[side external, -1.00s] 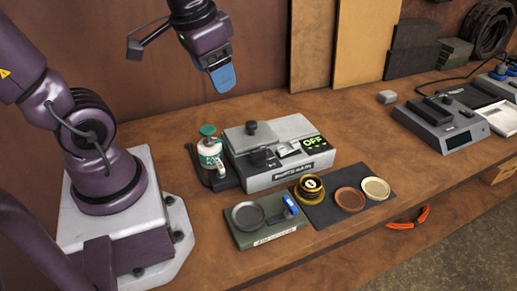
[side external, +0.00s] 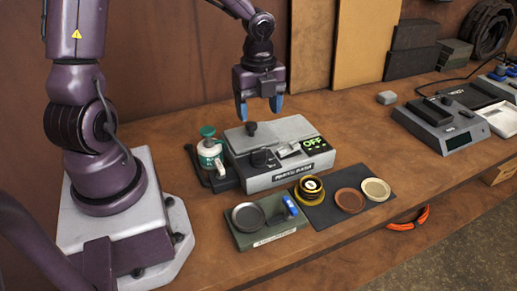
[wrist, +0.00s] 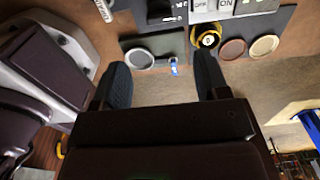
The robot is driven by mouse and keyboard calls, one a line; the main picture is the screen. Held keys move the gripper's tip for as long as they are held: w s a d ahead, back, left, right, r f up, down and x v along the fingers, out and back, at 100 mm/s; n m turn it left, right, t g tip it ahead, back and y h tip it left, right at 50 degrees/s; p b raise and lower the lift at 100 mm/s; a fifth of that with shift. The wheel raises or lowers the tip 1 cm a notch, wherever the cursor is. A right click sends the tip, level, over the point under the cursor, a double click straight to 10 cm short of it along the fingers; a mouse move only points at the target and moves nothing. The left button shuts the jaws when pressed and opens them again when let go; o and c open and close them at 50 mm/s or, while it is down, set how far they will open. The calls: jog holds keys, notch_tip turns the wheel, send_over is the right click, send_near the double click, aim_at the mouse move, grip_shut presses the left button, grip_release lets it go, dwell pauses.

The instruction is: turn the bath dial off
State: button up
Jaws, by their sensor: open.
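The bath (side external: 283,176) is a grey box on the bench with a pale lid and a black lid knob (side external: 251,128). A black dial (side external: 262,158) sits on its front left, beside a small switch (side external: 288,149). Its display (side external: 314,144) reads OFF in green. In the wrist view only part of the dial (wrist: 162,10) shows at the top edge, beside an OFF/ON switch (wrist: 214,7). My gripper (side external: 259,106) is open and empty, fingers pointing down above the back of the bath. Both fingers also show in the wrist view (wrist: 161,75).
A green-topped jar (side external: 209,155) stands left of the bath. In front are a green plate holder (side external: 267,232) with a blue-handled part, and a dark mat (side external: 325,213) with a brass weight and two dishes. Another device (side external: 440,124) stands at right.

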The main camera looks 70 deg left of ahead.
aim_at(259, 149)
notch_tip(259, 149, down, 12)
jog(key=shift+r, duration=0.15)
dwell(0.3)
jog(key=c, duration=0.9)
